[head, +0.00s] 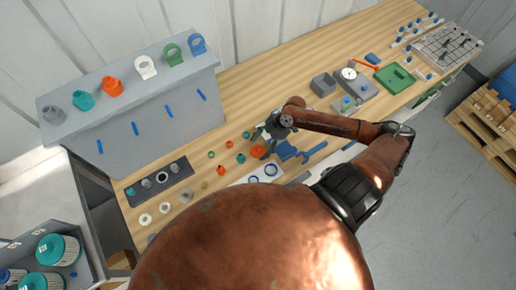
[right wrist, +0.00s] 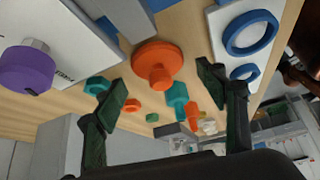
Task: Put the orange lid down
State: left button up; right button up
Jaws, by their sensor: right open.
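The orange lid (right wrist: 157,58) is a round disc with a knob. In the right wrist view it rests on the wooden tabletop with its knob toward me. It also shows in the head view (head: 257,152), just below my right gripper. My right gripper (head: 268,133) is open and empty. In the right wrist view its dark fingers (right wrist: 163,85) stand on either side of the lid's knob, apart from it. My left gripper is not in view.
A white board with blue rings (right wrist: 264,14) lies beside the lid. Teal and orange fittings (right wrist: 177,96) are close by. A blue holder (head: 300,152) is right of the gripper. A dark tray (head: 151,190) and grey rack (head: 80,135) stand left. Bare wood lies behind.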

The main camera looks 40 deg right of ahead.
jog(key=v, duration=1)
jog(key=shift+r, duration=0.25)
jog(key=shift+s, duration=0.1)
